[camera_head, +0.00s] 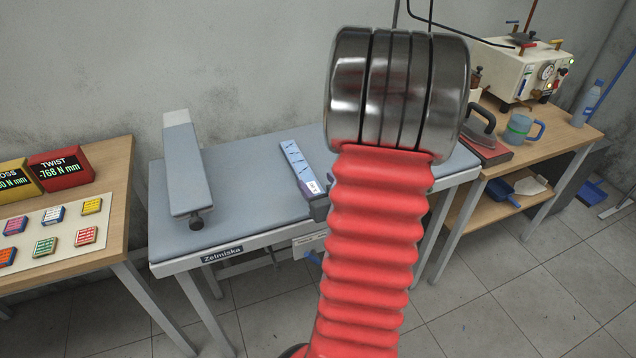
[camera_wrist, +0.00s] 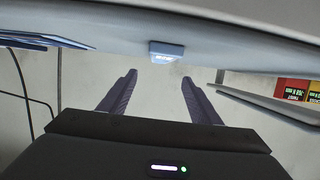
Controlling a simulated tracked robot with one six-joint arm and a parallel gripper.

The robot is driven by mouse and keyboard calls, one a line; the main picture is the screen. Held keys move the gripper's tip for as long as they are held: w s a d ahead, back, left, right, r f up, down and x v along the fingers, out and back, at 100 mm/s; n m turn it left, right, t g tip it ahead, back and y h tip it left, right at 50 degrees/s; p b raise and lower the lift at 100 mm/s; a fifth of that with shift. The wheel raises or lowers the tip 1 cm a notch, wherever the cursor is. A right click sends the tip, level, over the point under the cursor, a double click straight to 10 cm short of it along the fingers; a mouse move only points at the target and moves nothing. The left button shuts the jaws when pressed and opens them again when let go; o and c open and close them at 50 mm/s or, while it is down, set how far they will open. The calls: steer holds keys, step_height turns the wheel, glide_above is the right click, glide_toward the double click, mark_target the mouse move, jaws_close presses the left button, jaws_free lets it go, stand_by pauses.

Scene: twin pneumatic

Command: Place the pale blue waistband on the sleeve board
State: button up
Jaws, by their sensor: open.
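The sleeve board (camera_head: 186,165), a long raised grey-blue board, stands at the left of the ironing table in the head view; its top looks bare. A pale blue strip with small dark marks (camera_head: 298,164) and a white label lies on the table to its right; it looks like the waistband. Its right side is partly hidden by my arm. In the wrist view my gripper (camera_wrist: 157,80) is open, with nothing between its two dark fingers. A small pale blue block with white marking (camera_wrist: 167,50) shows beyond the fingertips; I cannot tell whether it is the waistband.
The ironing table (camera_head: 244,170) has bare room between board and strip. A wooden table (camera_head: 117,200) at left holds a red TWIST box (camera_head: 62,168) and several coloured blocks. A wooden bench (camera_head: 555,125) at right holds an iron (camera_head: 481,125), a mug (camera_head: 519,129) and a machine (camera_head: 520,68).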

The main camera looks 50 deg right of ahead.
stand_by(0.6)
steer(key=shift+w+a+r, duration=0.1)
steer(key=shift+w, duration=0.15)
steer(key=w+a+r+n+g+y, duration=0.1)
steer(key=w+a+r+g, duration=0.2)
steer(key=a, duration=0.5)
steer(key=w+a+r+n+g+y, duration=0.1)
steer(key=w+a+r+n, duration=0.15)
steer(key=a+r, duration=0.45)
steer(key=s+a+r+n+g+y, duration=0.1)
steer(key=s+a, duration=0.5)
steer(key=a, duration=0.6)
steer(key=s+a+r+n+g+y, duration=0.1)
steer(key=s+a, duration=0.5)
steer(key=a, duration=0.6)
step_height(320, 180, up, 2)
steer(key=g+y, duration=0.1)
steer(key=y, duration=0.2)
steer(key=shift+s+a, duration=0.15)
steer(key=shift+a, duration=0.05)
steer(key=shift+o, duration=0.5)
steer(key=shift+n, duration=0.25)
steer(key=shift+c, duration=0.6)
